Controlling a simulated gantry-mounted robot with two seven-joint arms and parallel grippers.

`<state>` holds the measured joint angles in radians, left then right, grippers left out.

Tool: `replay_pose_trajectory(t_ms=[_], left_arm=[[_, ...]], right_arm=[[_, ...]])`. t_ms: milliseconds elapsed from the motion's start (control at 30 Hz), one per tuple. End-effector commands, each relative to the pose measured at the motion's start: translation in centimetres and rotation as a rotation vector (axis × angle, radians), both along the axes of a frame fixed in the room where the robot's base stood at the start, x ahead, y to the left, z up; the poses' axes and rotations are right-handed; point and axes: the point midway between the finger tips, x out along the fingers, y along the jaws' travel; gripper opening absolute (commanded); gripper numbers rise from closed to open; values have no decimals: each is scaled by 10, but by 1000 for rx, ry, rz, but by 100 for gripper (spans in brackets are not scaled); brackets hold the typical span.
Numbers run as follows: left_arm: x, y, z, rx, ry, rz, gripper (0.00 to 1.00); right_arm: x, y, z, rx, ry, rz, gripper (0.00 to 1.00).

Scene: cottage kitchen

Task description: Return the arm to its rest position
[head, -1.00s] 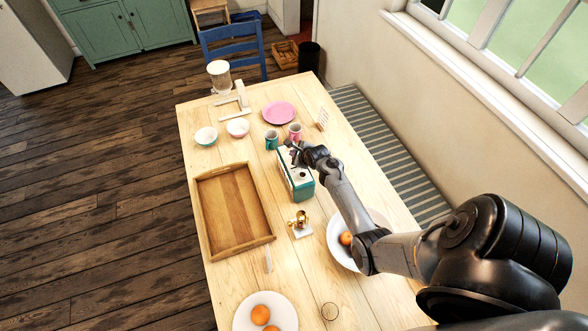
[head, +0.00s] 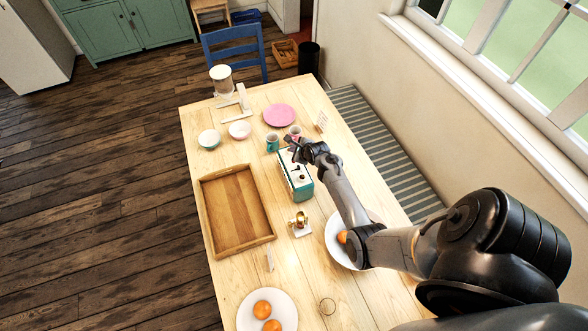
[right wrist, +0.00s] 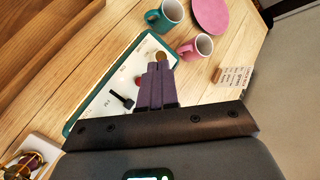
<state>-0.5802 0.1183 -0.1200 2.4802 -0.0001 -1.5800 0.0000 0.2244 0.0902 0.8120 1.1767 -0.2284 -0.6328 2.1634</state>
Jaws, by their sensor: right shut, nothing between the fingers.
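My right gripper (head: 292,146) is shut and empty. It is above the far end of a teal and white box-shaped device (head: 297,177) on the table. In the right wrist view my shut fingers (right wrist: 156,86) show in front of the device's white top (right wrist: 112,105), which has a black lever and a red knob. I cannot tell whether the fingertips touch it. My right arm reaches in from the lower right, over a white bowl with an orange (head: 342,237). My left gripper is not in view.
A teal mug (head: 272,142) and a pink mug (head: 295,132) stand just beyond the gripper, with a pink plate (head: 279,116) behind. A wooden tray (head: 202,215) lies to the left. A brass object (head: 299,222) and a plate of oranges (head: 246,313) are nearer. The wall and window are right.

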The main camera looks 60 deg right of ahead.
Motion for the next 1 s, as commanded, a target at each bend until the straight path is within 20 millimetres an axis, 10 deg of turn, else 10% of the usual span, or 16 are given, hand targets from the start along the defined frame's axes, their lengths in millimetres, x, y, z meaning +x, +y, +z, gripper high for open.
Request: replay_pose_trajectory(t_ms=[700,1000], left_arm=[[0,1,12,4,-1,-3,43],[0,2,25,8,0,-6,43]], right_arm=[[-4,0,7,0,7,0,0],[-80,14,-38,-37,163,62,0]])
